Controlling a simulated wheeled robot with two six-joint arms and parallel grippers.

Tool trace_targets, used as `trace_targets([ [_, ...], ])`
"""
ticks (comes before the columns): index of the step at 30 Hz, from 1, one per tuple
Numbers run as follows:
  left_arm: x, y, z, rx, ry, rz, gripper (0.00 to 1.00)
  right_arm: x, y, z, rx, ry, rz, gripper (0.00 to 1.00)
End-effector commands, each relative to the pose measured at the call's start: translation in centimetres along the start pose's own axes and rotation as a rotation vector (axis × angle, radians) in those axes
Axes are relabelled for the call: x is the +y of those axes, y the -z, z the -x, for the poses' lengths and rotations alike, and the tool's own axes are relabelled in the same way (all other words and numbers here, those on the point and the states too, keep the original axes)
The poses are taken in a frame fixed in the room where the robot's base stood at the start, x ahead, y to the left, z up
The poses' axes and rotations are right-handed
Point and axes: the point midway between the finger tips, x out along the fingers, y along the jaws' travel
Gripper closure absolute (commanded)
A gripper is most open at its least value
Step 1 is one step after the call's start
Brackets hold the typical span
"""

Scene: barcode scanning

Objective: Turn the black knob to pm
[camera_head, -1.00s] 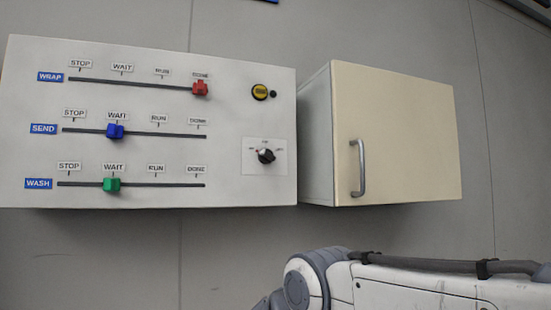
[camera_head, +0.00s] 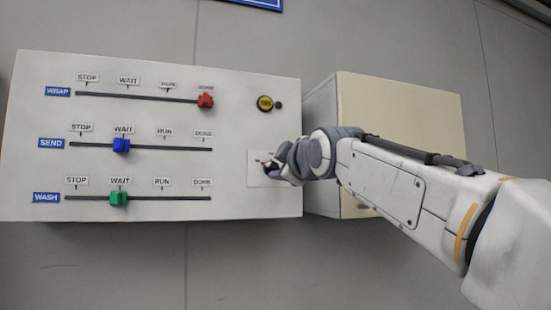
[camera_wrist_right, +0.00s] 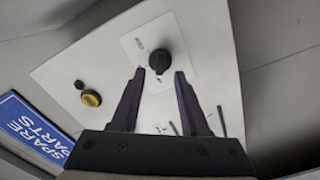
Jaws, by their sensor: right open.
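The black knob (camera_wrist_right: 159,61) sits on a small white plate on the panel, and in the right wrist view it lies just beyond my fingertips, between their lines. In the head view the knob is mostly hidden by my right gripper (camera_head: 272,163), which is in front of the white plate (camera_head: 256,178). My right gripper (camera_wrist_right: 161,73) is open and empty in the wrist view, its two dark fingers apart on either side of the knob's near end. I cannot tell whether they touch it. The plate's labels are too small to read. My left gripper is not in view.
The white panel (camera_head: 240,200) also carries red (camera_head: 206,101), blue (camera_head: 121,146) and green (camera_head: 119,198) sliders and a yellow button (camera_head: 265,103). A cream cabinet (camera_head: 400,100) stands right of it, partly behind my right arm. A blue SPARE PARTS sign (camera_wrist_right: 35,130) shows in the wrist view.

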Motion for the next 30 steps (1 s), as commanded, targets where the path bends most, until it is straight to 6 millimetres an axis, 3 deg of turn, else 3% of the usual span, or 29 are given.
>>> trace_targets([
  [6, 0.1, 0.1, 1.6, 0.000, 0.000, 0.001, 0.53, 0.2, 0.1, -2.7, 0.000, 0.000, 0.000, 0.55],
  [17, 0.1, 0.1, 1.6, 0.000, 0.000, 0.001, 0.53, 0.0, 0.0, -3.3, 0.001, -0.001, -0.001, 0.55],
  [21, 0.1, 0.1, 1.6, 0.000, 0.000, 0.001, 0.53, 0.0, 0.0, -3.2, 0.001, 0.000, -0.001, 1.00],
  [30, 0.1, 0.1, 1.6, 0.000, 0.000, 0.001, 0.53, -0.1, 0.0, -3.2, 0.000, 0.000, -0.012, 1.00],
])
